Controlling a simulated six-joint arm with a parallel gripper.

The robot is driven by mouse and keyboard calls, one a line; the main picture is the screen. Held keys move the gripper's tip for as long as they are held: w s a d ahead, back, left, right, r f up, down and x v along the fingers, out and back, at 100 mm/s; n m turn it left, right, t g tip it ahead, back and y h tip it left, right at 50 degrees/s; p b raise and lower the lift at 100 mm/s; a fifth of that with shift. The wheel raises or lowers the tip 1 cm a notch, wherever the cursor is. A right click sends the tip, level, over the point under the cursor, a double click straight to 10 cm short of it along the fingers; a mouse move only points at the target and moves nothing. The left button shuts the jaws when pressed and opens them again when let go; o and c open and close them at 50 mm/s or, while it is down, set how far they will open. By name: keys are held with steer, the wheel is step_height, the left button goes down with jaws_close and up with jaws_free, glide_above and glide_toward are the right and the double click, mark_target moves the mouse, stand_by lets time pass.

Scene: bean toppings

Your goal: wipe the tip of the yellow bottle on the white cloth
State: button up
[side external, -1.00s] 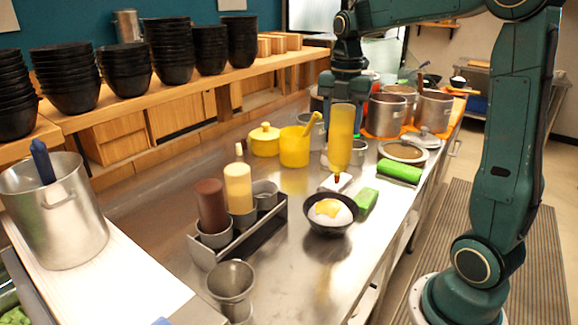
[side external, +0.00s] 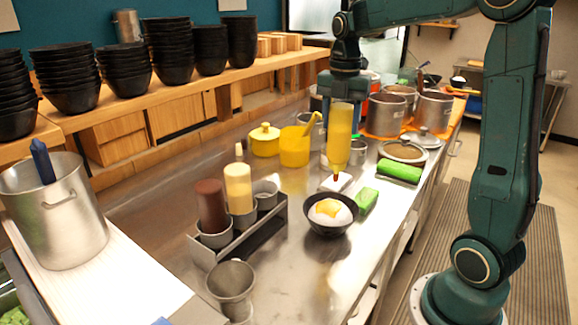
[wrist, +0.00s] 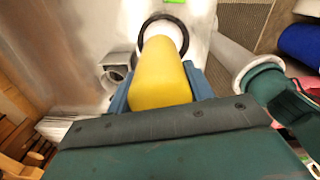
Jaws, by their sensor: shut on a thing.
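My gripper (side external: 345,92) is shut on the yellow bottle (side external: 339,135), which hangs upside down with its dark red tip pointing down. The bottle also shows in the wrist view (wrist: 160,75), between the blue fingers. The white cloth (side external: 336,182) lies on the steel counter just below the tip, behind the black bowl. The tip is at or very close to the cloth; I cannot tell whether it touches. In the wrist view the bottle hides the cloth.
A black bowl (side external: 330,228) with white and yellow food stands in front of the cloth. A green sponge (side external: 367,200) lies beside it. A steel rack (side external: 250,240) holds a brown bottle (side external: 211,205) and a pale yellow bottle (side external: 238,188). Yellow pots (side external: 294,148) stand behind.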

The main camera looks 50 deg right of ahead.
steer(key=w+d+f+m, duration=0.2)
steer(key=w+d, duration=0.1)
steer(key=d, duration=0.3)
steer(key=w+d+f+m, duration=0.2)
steer(key=w+d+m, duration=0.1)
steer(key=d, duration=0.3)
steer(key=shift+w+d+f+m, duration=0.2)
steer(key=shift+w+f+m, duration=0.1)
steer(key=shift+w+f, duration=0.1)
steer(key=shift+d+f, duration=2)
steer(key=shift+d, duration=0.5)
steer(key=shift+a+r, duration=0.1)
steer(key=shift+a, duration=2.45)
steer(key=shift+f, duration=0.85)
steer(key=shift+d, duration=0.1)
steer(key=shift+d, duration=2.5)
